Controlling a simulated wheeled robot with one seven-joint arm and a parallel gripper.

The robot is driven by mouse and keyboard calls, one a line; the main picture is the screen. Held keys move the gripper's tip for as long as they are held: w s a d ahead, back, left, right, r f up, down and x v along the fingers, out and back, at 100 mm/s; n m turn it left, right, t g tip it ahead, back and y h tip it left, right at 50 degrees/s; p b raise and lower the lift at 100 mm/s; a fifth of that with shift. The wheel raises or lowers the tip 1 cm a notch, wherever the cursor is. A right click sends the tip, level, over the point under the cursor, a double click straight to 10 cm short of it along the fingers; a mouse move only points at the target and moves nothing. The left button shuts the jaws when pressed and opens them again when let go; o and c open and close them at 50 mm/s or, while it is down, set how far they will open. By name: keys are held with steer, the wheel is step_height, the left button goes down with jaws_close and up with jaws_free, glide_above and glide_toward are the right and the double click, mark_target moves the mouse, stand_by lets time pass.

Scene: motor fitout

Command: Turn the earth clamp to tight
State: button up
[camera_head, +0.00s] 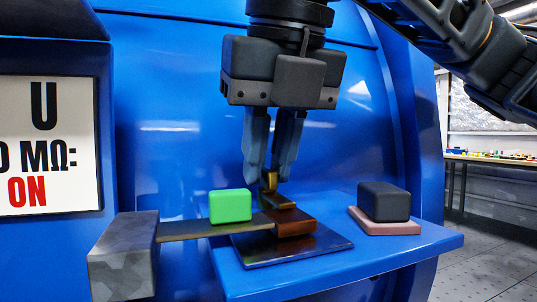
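A small brass piece (269,183), which looks like the upright part of the earth clamp, stands on a copper-brown block (295,222) on a dark plate (290,247). A flat brass bar runs left from the block to a grey metal block (125,255). My gripper (267,178) points straight down, with its two dark fingers at the top of the brass piece. The brass shows in the narrow gap between the fingertips. I cannot tell whether the fingers press on it. Any tight or loose marking is not visible.
A blue shelf (400,255) carries the plate. A green block (230,206) sits close to the left of the fingers, over the bar. A black block (384,202) on a pinkish base stands to the right. A blue curved housing (180,150) rises behind, with a sign (48,145) at left.

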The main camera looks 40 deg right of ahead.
mark_target(280, 199)
steer(key=shift+o, duration=1.4)
steer(key=d+p+v, duration=0.1)
steer(key=v, duration=0.6)
steer(key=shift+a+r+p, duration=0.3)
steer(key=shift+a+r, duration=0.05)
steer(key=shift+a, duration=0.2)
steer(key=shift+s, duration=0.15)
